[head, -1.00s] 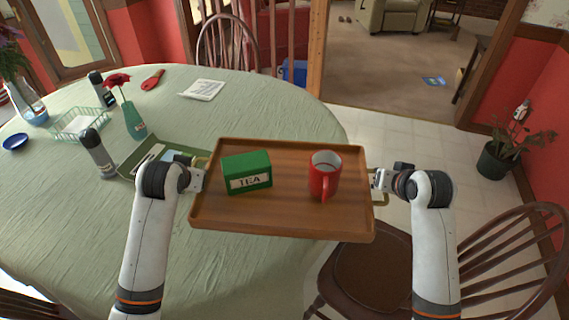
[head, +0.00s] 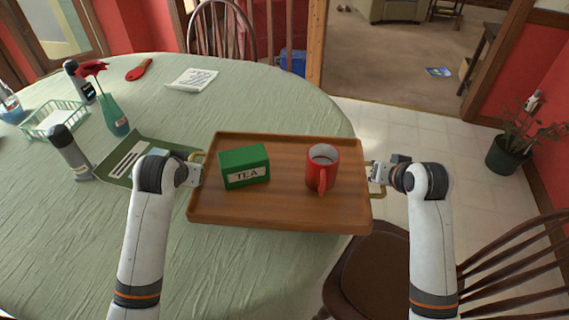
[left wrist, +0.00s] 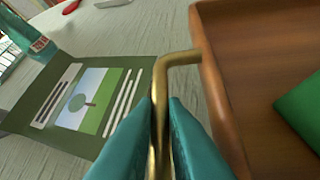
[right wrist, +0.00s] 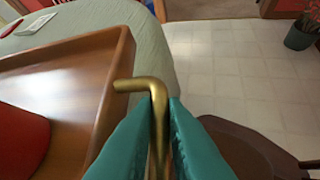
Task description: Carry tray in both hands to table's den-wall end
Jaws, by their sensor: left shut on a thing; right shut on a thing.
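The wooden tray (head: 270,213) is held roughly level, its left part over the table's edge and its right part past it. A green tea box (head: 244,167) and a red mug (head: 321,168) stand upright on it. My left gripper (head: 195,171) is shut on the tray's left brass handle (left wrist: 160,120), between its teal fingers. My right gripper (head: 378,173) is shut on the right brass handle (right wrist: 155,105). The round table (head: 95,235) has a pale green cloth.
A wooden chair (head: 375,272) stands at the right, another (head: 220,30) behind. Tiled floor lies right.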

